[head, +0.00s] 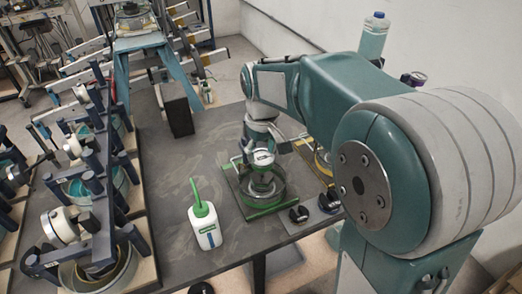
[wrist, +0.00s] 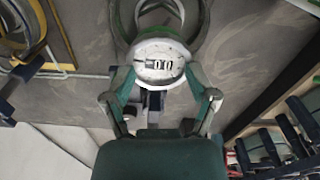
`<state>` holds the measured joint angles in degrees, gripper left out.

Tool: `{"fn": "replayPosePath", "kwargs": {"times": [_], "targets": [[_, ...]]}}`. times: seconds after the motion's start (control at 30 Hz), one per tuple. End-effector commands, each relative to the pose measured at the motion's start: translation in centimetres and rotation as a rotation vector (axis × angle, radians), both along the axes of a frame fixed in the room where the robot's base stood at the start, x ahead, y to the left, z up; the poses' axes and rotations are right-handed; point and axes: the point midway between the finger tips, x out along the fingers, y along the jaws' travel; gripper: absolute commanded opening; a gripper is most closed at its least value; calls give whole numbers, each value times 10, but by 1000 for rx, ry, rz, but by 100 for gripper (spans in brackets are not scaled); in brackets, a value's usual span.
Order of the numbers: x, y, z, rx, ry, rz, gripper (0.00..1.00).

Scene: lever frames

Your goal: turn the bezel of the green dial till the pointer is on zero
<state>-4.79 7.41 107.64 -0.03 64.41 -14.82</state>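The green dial has a round white face (wrist: 161,62) with a small dark-framed window showing what look like zeros; the pointer is too small to make out. In the head view the dial (head: 262,159) sits on top of a ring-shaped fixture on a green base (head: 264,208). My gripper (wrist: 160,78) is at the dial, one finger on each side of its face. The fingers are spread about the dial's width; I cannot tell whether they press on its rim. In the head view my gripper is largely hidden by the arm and dial.
A white bottle with a green spout (head: 205,224) stands left of the fixture. A black block (head: 179,117) stands farther back. Dark knobs (head: 329,201) are at right, beside a yellow-based fixture (head: 323,161). A rack (head: 118,185) lines the left.

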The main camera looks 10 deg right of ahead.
Motion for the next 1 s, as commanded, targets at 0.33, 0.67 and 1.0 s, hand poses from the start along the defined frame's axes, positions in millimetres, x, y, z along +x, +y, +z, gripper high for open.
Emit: {"fn": "replayPosePath", "kwargs": {"times": [0.33, 0.67, 1.0], "targets": [[-3, 0, -4, -1, 15, -1, 100], [-1, 0, 31, 0, 7, -1, 100], [-1, 0, 98, -1, 12, -1, 100]]}}
